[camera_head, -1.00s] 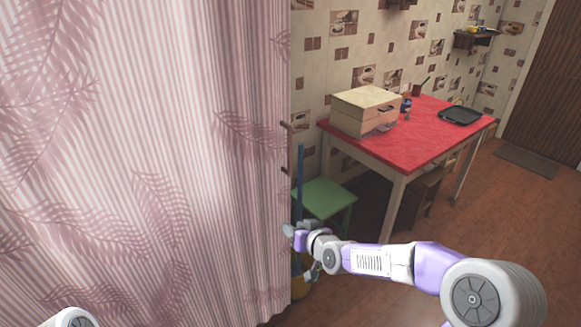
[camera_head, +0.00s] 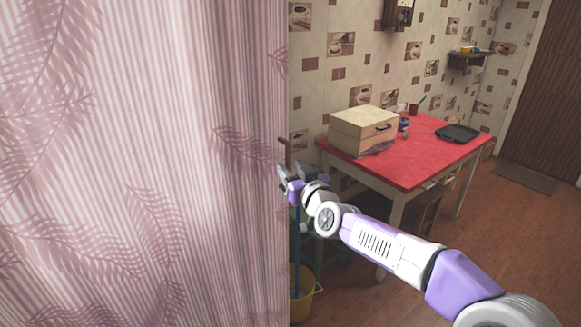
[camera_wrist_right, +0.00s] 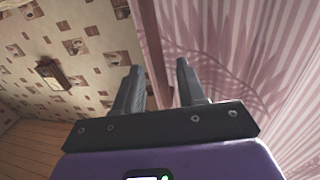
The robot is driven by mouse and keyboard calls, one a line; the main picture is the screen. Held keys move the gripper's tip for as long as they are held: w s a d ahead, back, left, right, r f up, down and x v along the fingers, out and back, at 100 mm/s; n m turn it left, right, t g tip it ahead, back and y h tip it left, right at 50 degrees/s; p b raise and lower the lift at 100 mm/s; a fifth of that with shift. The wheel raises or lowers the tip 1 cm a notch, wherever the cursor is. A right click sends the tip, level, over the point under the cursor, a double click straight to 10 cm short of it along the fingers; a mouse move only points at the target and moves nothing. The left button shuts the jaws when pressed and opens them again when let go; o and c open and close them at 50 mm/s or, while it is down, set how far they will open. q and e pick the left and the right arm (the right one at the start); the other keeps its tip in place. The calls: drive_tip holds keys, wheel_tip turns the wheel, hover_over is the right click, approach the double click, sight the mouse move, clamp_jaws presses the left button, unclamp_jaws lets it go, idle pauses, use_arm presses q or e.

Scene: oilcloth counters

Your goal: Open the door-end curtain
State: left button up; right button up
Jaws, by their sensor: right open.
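The pink striped curtain (camera_head: 140,160) with leaf prints fills the left half of the head view and hangs closed across that side. A thin brown bar (camera_head: 284,150) shows at its right edge, partly hidden by my gripper. My right gripper (camera_head: 293,172) is open at that edge, at about the bar's height. In the right wrist view, the two fingers of the right gripper (camera_wrist_right: 160,85) stand apart, with a brown strip (camera_wrist_right: 156,60) and the curtain (camera_wrist_right: 240,50) edge showing between them. I cannot tell whether they touch. My left gripper is out of view.
A red-topped table (camera_head: 400,165) stands to the right, bearing a wooden bread box (camera_head: 363,130) and a black tray (camera_head: 457,133). A green stool (camera_head: 325,250) and a yellow bucket (camera_head: 302,300) are below my right arm. The brown floor (camera_head: 520,240) at right is open.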

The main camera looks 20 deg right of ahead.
drive_tip(key=shift+w, duration=0.55)
clamp_jaws()
